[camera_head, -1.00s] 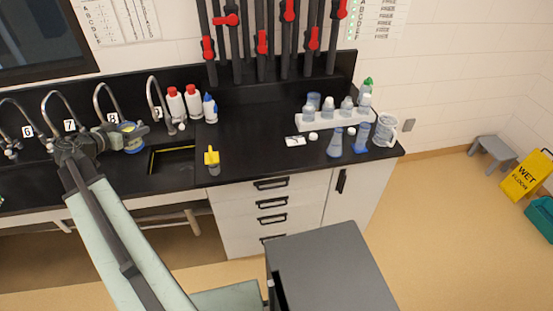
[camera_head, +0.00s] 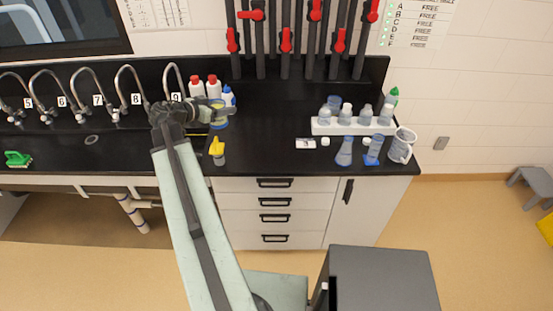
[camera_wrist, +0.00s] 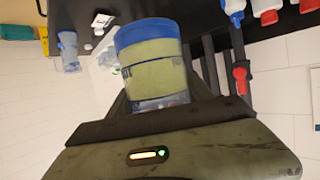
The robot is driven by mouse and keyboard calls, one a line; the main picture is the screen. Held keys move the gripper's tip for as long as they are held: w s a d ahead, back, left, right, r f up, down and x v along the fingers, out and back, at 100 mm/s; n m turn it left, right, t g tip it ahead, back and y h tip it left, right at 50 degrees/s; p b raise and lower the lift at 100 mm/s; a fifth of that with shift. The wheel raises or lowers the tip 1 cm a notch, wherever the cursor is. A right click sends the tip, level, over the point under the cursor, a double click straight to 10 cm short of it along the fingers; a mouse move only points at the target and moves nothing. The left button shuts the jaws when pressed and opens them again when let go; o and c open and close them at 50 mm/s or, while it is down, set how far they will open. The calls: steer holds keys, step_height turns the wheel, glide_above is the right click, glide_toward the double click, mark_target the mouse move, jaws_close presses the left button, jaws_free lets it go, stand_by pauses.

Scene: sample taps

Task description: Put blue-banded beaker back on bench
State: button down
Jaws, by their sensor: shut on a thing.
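The blue-banded beaker (camera_wrist: 150,62) is clear with a blue band and yellow-green contents. It fills the middle of the wrist view. My gripper (camera_head: 213,108) is shut on it, with dark fingers on either side. In the head view the beaker (camera_head: 220,123) shows partly behind my gripper, in front of the red-capped bottles near tap 9. The black bench (camera_head: 270,150) stretches right, with open surface beside the beaker.
A yellow-topped bottle (camera_head: 218,152) stands near the front edge. Red-capped bottles (camera_head: 213,86) and a blue-capped bottle (camera_head: 229,96) stand behind. The middle bench is clear.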

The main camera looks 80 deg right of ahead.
steer(key=shift+w, duration=0.2)
steer(key=shift+a+f, duration=0.1)
steer(key=shift+f, duration=0.1)
steer(key=s+a+f+m+g+y+b, duration=0.1)
steer(key=s+a+f+b, duration=0.25)
steer(key=f+b, duration=0.45)
steer(key=s+a+f+m+g+y+b, duration=0.1)
steer(key=s+a+f+m+b, duration=0.2)
steer(key=f+b, duration=0.55)
steer(key=shift+n, duration=0.6)
steer(key=s+d, duration=0.3)
steer(key=s+d+b, duration=0.1)
steer(key=s+d, duration=0.3)
steer(key=s+d+f, duration=0.1)
steer(key=s+d, duration=0.2)
steer(key=s, duration=0.1)
steer(key=shift+s+d, duration=0.15)
steer(key=shift+s, duration=0.1)
steer(key=shift+s+d, duration=0.35)
steer(key=shift+d, duration=0.05)
steer(key=shift+s+d+f+b, duration=0.1)
steer(key=shift+f+b, duration=0.25)
steer(key=shift+b, duration=0.2)
step_height(320, 180, down, 3)
steer(key=b, duration=0.3)
